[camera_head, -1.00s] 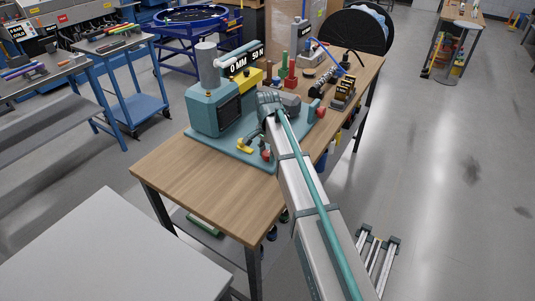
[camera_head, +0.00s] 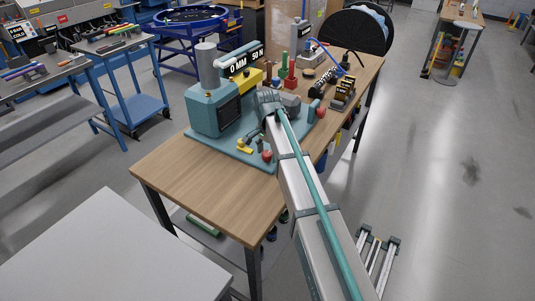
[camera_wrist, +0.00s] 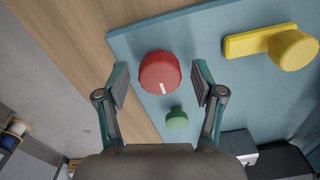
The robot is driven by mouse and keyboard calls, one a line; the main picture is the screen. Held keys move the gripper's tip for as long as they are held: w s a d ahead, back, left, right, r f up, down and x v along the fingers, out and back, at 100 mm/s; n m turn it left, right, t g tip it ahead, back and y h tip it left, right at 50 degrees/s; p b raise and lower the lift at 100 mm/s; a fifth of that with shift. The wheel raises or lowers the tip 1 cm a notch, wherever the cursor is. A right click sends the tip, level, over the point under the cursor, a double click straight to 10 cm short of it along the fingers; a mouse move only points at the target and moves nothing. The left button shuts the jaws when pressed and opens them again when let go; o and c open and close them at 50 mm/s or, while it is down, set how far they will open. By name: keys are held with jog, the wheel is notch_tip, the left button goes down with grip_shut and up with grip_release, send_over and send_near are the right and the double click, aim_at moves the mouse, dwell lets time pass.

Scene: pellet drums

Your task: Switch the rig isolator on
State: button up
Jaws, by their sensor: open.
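A red rotary knob (camera_wrist: 159,72) with a short white mark on its edge shows in the wrist view, on the blue-green baseplate (camera_wrist: 200,28) of the rig. I take it for the isolator; no label is legible. My gripper (camera_wrist: 160,80) is open, with one finger on each side of the knob and a gap on both sides. Whether the fingertips reach down to its height I cannot tell. In the head view the red knob (camera_head: 267,156) sits at the front edge of the rig's baseplate, just below my gripper.
A green button (camera_wrist: 177,118) sits close to the knob, between my fingers. A yellow lever (camera_wrist: 270,44) lies to the right. The teal rig housing (camera_head: 212,110) rises behind. The wooden bench top (camera_head: 205,185) is clear at the front.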

aim_at(268, 153)
notch_tip(268, 153, up, 12)
jog(key=shift+f, duration=0.15)
dwell(0.3)
